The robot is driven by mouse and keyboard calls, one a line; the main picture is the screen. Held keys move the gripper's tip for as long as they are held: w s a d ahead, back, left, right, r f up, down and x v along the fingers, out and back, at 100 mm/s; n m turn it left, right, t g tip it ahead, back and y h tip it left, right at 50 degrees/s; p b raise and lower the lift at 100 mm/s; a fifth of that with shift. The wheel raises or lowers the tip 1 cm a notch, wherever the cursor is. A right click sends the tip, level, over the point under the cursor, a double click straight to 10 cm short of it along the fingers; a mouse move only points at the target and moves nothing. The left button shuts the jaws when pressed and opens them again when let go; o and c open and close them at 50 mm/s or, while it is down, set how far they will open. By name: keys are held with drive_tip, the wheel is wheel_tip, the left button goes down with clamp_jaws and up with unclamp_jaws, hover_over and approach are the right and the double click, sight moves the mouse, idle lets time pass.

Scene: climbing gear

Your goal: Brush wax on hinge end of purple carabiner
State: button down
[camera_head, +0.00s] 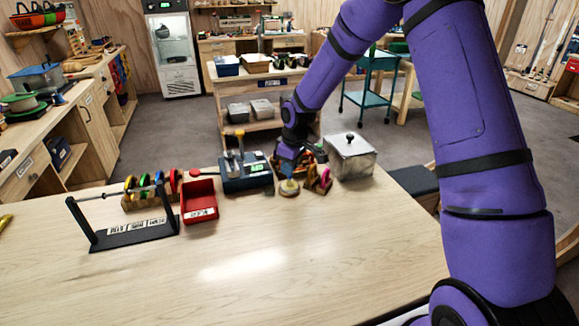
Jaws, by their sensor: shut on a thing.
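My gripper (289,170) points down near the back edge of the table. It is shut on a thin upright tool that looks like a brush, mostly hidden and small. Directly below is a small round pale tin or disc (289,188); I cannot tell whether the tool touches it. Just right of the gripper, a small stand holds pink-purple and yellow pieces (323,181), which look like carabiners. Which one is the purple carabiner, and where its hinge end is, cannot be made out.
A blue device (246,173) with upright handles stands left of the gripper, beside a red tray (199,203). A metal lidded box (350,156) stands right. A black rack (135,231) and colored carabiners (145,190) are at left. The table's front (300,270) is clear.

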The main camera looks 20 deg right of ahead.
drive_tip(key=shift+r, duration=3.45)
drive_tip(key=w+d+m+h, duration=0.1)
drive_tip(key=w+d+m, duration=0.1)
drive_tip(key=d+m, duration=0.5)
drive_tip(key=m, duration=0.5)
drive_tip(key=shift+w+r+h, duration=0.25)
drive_tip(key=shift+r+h, duration=0.15)
